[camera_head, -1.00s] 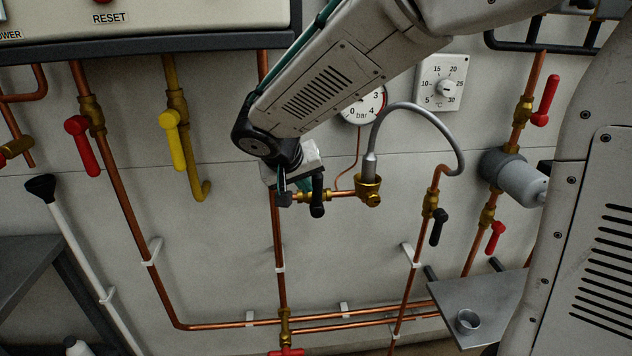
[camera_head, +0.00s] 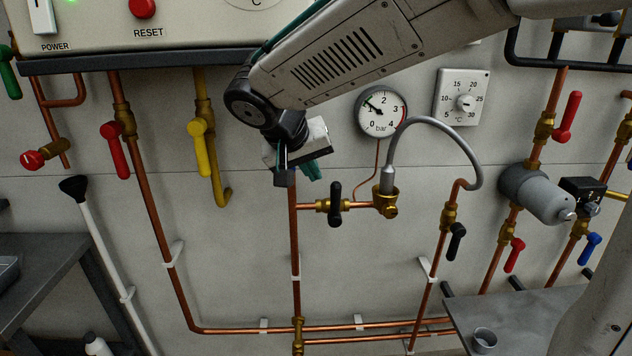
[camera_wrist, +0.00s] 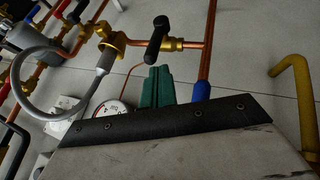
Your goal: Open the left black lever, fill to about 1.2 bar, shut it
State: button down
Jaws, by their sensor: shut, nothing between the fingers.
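The left black lever (camera_head: 336,203) is on a brass valve in the short horizontal copper pipe and stands upright, across that pipe. It also shows in the wrist view (camera_wrist: 157,40). My gripper (camera_head: 312,171) is shut and empty, above and left of the lever and apart from it. Its green fingers (camera_wrist: 157,88) show close together in the wrist view, below the lever. The pressure gauge (camera_head: 381,111) is in clear view; its needle points up-left, near the 1 mark. The grey filling hose (camera_head: 440,126) arches from the brass fitting (camera_head: 387,200) to the right pipe.
A second black lever (camera_head: 456,242) hangs on the right pipe, aslant. A yellow lever (camera_head: 201,148) and a red lever (camera_head: 115,150) are to the left. The thermostat dial (camera_head: 462,97) is right of the gauge. A grey shelf (camera_head: 530,312) juts out at lower right.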

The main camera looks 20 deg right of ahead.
jog(key=s+d+f+n+g+y, duration=0.1)
jog(key=s+d, duration=0.3)
jog(key=s, duration=0.9)
jog(key=s+d+f+n+g+y, duration=0.1)
jog(key=s+d+f+g+y, duration=0.1)
jog(key=s, duration=1.2)
jog(key=d+f+y, duration=0.1)
jog(key=d+y, duration=0.1)
jog(key=d, duration=0.1)
jog(key=shift+d+y, duration=0.2)
jog(key=shift+y, duration=0.1)
jog(key=shift+f, duration=0.1)
